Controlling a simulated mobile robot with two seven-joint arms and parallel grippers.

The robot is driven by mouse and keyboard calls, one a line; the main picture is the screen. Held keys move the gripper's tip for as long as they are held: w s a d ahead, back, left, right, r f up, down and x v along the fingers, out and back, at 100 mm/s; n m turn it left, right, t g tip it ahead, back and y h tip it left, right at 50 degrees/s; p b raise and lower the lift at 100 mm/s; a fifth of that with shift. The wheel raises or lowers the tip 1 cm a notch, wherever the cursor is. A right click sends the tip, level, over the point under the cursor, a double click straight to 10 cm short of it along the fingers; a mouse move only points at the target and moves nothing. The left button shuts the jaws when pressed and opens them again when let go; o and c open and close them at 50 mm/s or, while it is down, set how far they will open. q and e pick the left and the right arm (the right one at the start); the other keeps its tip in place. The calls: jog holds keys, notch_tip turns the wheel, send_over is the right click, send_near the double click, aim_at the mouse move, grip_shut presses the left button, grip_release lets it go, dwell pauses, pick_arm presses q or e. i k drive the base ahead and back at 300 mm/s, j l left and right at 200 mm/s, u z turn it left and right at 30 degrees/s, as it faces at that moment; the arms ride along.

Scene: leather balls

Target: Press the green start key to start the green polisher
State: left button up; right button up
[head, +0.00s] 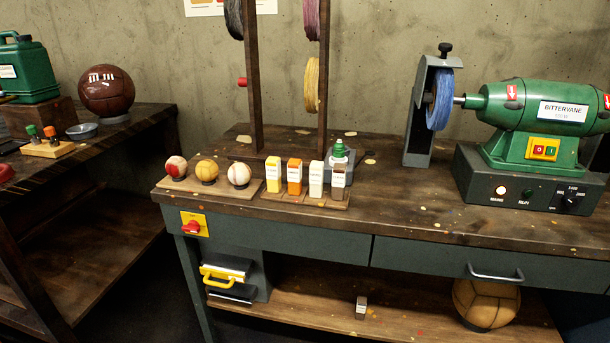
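The green polisher (545,112), labelled BITTERVANE, stands on the right of the workbench. A blue wheel (440,100) sits on its shaft at the left, inside a grey guard (416,125). On the front of its green body is a yellow switch plate (543,158) with small keys side by side, seemingly one green and one red. Their markings are too small to read surely. Whether the wheel is turning cannot be told from this single frame. Neither of my grippers is in view.
On the polisher's grey base, a MAINS lamp (500,191) looks lit and another lamp (526,193) looks dark, beside a black knob (570,201). Balls on a board (210,190), wax bars (295,176) and a wheel rack (253,90) stand left. Bench space before the guard is clear.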

aim_at(550, 150)
jog(key=z, duration=1.35)
